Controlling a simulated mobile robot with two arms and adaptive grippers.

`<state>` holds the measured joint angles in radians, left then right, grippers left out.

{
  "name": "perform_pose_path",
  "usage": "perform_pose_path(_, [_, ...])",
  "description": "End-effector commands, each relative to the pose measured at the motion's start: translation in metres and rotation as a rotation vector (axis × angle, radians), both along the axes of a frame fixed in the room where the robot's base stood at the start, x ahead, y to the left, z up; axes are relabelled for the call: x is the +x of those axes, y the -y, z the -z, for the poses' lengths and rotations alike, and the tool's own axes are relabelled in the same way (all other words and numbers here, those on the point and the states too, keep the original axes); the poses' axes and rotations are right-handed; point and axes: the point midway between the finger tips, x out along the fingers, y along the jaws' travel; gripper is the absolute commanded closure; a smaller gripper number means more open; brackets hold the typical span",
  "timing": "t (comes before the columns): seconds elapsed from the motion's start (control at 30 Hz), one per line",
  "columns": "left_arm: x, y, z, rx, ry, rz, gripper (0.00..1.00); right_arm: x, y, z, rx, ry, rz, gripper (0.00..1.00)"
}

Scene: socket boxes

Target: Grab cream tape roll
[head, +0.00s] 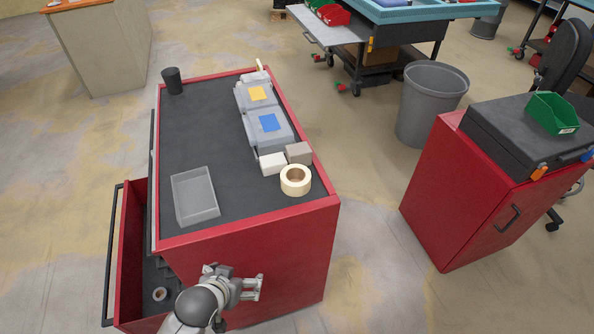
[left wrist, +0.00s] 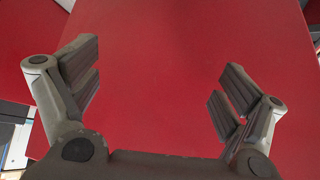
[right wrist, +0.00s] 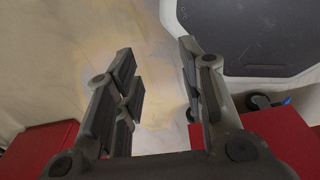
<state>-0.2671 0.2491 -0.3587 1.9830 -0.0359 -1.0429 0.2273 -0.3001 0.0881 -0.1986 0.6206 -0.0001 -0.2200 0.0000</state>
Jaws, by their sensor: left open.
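The cream tape roll (head: 294,188) lies flat on the dark top of the red cabinet, near its front right corner, in the head view. My left gripper (head: 258,288) is open and empty in front of the cabinet's red front face, below the top and apart from the roll. In the left wrist view my left gripper (left wrist: 160,80) has its fingers wide apart, with only the red panel between them. My right gripper (right wrist: 160,78) shows in the right wrist view with its fingers apart and nothing between them. The roll is in neither wrist view.
Two small pale boxes (head: 272,164) sit just behind the roll. A clear tray (head: 195,198), a dark cup (head: 172,81) and grey cases (head: 268,137) also stand on the cabinet. An open drawer (head: 110,255) juts out left, with a small ring (head: 159,294) inside.

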Motion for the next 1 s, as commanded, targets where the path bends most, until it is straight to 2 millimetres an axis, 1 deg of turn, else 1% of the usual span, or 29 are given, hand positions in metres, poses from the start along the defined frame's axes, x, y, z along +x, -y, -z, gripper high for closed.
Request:
perform_pose_path(0.03, [0.002,0.003,-0.025,-0.007,0.021,0.003,0.06,-0.004,-0.004,-0.007,0.005,-0.006,0.000,0.63])
perform_pose_path(0.1, [0.002,0.007,-0.050,-0.016,0.041,0.006,0.06,-0.007,-0.007,-0.011,0.008,-0.010,-0.002,0.63])
perform_pose_path(0.17, [0.002,0.010,-0.071,-0.025,0.059,0.008,0.06,-0.007,-0.010,-0.014,0.012,-0.012,-0.002,0.63])
perform_pose_path(0.27, [0.004,0.017,-0.109,-0.041,0.101,0.016,0.06,-0.007,-0.015,-0.021,0.018,-0.011,-0.002,0.63])
perform_pose_path(0.3, [0.014,0.025,-0.127,-0.055,0.147,0.031,0.06,-0.007,-0.017,-0.023,0.019,-0.010,-0.001,0.63])
perform_pose_path(0.37, [0.028,0.035,-0.132,-0.069,0.195,0.050,0.06,-0.006,-0.017,-0.021,0.021,-0.009,-0.001,0.63])
perform_pose_path(0.5, [0.058,0.058,-0.151,-0.112,0.306,0.100,0.06,-0.005,-0.014,-0.021,0.017,-0.008,-0.001,0.63])
perform_pose_path(0.7, [0.094,0.087,-0.177,-0.177,0.448,0.189,0.06,0.000,-0.005,-0.023,0.006,0.000,0.002,0.63])
perform_pose_path(0.8, [0.104,0.096,-0.185,-0.203,0.489,0.227,0.06,0.001,-0.003,-0.023,0.004,0.002,0.004,0.63])
perform_pose_path(0.9, [0.110,0.102,-0.188,-0.219,0.510,0.247,0.06,0.002,-0.002,-0.023,0.003,0.003,0.004,0.63])
perform_pose_path(1.0, [0.118,0.107,-0.186,-0.225,0.515,0.253,0.06,0.002,-0.003,-0.025,0.004,0.002,0.004,0.63])
